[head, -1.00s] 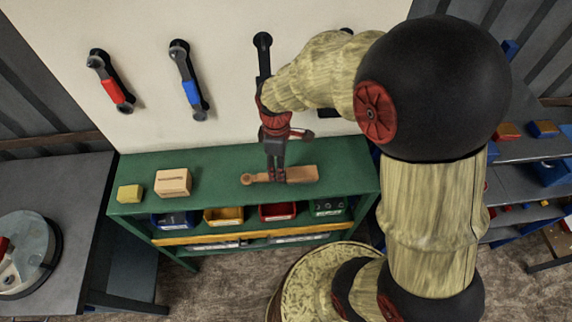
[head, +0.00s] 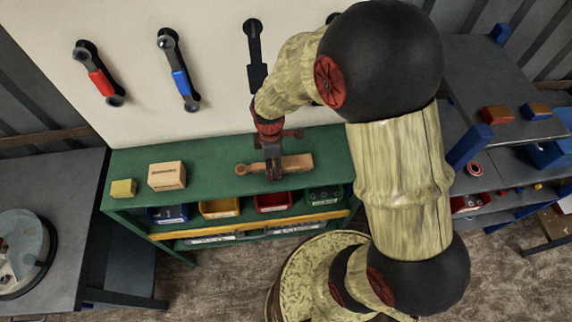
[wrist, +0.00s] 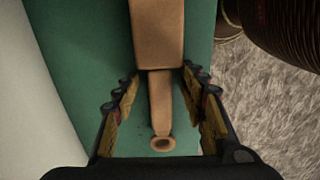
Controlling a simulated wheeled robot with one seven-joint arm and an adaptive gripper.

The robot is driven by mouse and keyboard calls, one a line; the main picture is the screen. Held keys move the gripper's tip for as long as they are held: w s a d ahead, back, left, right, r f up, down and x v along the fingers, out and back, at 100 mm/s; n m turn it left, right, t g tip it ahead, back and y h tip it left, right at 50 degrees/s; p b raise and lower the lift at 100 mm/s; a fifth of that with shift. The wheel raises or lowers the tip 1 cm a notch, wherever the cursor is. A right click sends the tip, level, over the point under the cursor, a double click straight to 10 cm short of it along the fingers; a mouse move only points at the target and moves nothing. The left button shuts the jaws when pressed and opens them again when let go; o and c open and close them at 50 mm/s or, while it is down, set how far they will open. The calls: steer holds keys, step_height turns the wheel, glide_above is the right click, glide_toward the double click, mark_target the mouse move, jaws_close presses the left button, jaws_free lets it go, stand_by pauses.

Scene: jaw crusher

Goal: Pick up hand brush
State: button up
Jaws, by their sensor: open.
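The hand brush (head: 297,163) is wooden and light brown. It lies on the green shelf top, its narrow ringed handle end to the left and its wide block to the right. My gripper (head: 274,172) is over the brush handle, pointing down. In the wrist view the brush (wrist: 157,40) runs down the middle. Its handle lies between the two open, yellow-padded fingers of my gripper (wrist: 160,115), with gaps on both sides. The bristles are not visible.
The green shelf (head: 215,160) also bears a yellow block (head: 123,188) and a wooden box (head: 167,175) to the left. A pale wall with hanging tools stands close behind. Bins (head: 220,207) sit below. A grey table (head: 55,180) stands at the left.

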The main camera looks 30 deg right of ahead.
steer(key=shift+c, duration=1.3)
steer(key=c, duration=0.7)
jaws_close()
